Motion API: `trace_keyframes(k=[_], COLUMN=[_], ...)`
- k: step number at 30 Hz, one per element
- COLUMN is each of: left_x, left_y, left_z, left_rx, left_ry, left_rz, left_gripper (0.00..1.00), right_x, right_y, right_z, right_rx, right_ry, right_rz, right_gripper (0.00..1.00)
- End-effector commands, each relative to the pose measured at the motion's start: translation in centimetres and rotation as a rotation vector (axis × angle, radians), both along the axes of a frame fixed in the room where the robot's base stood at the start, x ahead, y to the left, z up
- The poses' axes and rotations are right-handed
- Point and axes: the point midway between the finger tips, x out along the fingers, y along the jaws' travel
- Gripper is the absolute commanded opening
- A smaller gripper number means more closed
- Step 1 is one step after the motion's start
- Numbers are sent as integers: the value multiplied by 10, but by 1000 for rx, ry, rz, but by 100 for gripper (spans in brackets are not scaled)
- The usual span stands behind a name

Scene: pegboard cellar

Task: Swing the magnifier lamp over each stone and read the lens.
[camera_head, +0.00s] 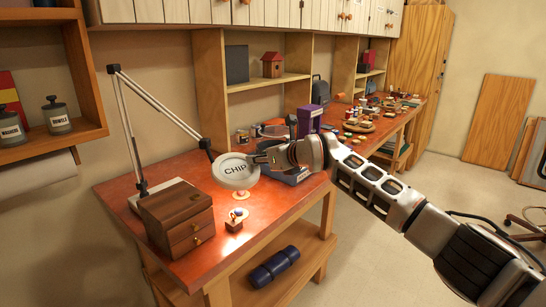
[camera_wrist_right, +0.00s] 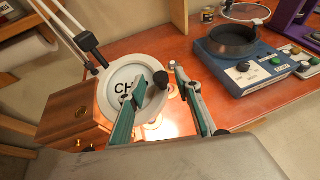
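The magnifier lamp's round white head (camera_head: 236,168) hangs over the orange-red bench (camera_head: 180,165) on a jointed arm, and its lens reads "CHIP". In the wrist view the lens (camera_wrist_right: 122,88) shows only "CH", the rest hidden behind a finger. My right gripper (camera_head: 259,160) is at the lamp head's right edge. A small round pale piece (camera_head: 238,214), perhaps a stone on a disc, lies below the head in a bright patch. My left gripper is not in view.
A wooden drawer box (camera_head: 176,214) stands left of the lamp head, with a small wooden block (camera_head: 234,226) near the front edge. A blue device with a black dish (camera_wrist_right: 232,42) stands to the right. A purple holder (camera_head: 309,119) is behind; more items crowd the far bench.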

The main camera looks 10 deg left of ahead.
Motion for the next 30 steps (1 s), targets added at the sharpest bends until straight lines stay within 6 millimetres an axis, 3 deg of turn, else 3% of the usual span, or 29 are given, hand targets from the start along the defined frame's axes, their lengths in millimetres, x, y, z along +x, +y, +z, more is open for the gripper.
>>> trace_keyframes(k=[21,30], left_x=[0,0], left_y=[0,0], left_z=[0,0], left_rx=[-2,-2], left_ry=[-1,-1], left_rz=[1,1], left_gripper=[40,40], right_x=[-63,-76], right_y=[-61,-73], right_z=[35,43], right_rx=[-1,-1], right_ry=[-2,-1], right_rz=[-1,-2], right_gripper=[34,34])
